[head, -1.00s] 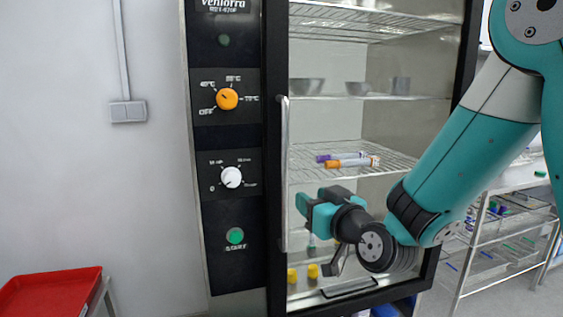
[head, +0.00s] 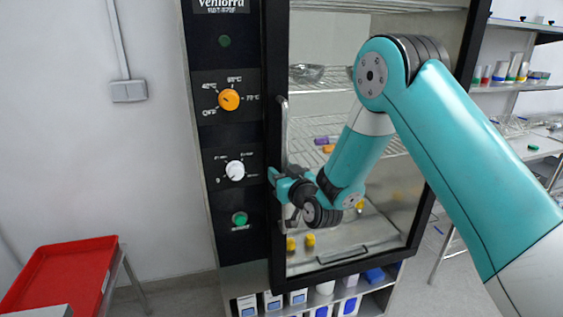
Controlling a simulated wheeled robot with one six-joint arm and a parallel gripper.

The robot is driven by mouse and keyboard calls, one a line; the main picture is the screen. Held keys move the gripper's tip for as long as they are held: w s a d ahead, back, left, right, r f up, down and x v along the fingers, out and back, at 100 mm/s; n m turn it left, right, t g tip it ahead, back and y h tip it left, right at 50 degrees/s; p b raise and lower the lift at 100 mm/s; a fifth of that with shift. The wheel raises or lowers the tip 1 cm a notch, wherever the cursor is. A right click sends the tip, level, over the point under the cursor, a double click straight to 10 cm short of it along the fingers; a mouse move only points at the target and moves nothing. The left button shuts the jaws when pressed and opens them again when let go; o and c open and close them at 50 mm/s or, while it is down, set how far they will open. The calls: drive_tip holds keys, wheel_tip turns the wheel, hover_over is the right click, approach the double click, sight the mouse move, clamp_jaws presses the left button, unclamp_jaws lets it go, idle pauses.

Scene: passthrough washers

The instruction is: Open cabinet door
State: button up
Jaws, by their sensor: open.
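The cabinet door (head: 272,240) is a glass door in a black frame and looks shut. Its long vertical metal handle (head: 284,125) runs along the left side of the door. My gripper (head: 276,178) is open at the lower part of the handle, with its teal fingers overlapping the handle in the picture. I cannot tell whether the handle lies between the fingers or touches them. My arm covers part of the glass.
The control panel left of the door has an orange knob (head: 229,99), a white knob (head: 235,170) and a green button (head: 240,219). A red tray (head: 62,272) stands at lower left. Boxes sit on a low shelf (head: 262,312) beneath.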

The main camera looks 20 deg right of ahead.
drive_tip(key=shift+w+a, duration=0.1)
drive_tip(key=shift+w, duration=0.05)
clamp_jaws()
drive_tip(key=shift+f+b, duration=0.2)
drive_tip(key=shift+b, duration=0.25)
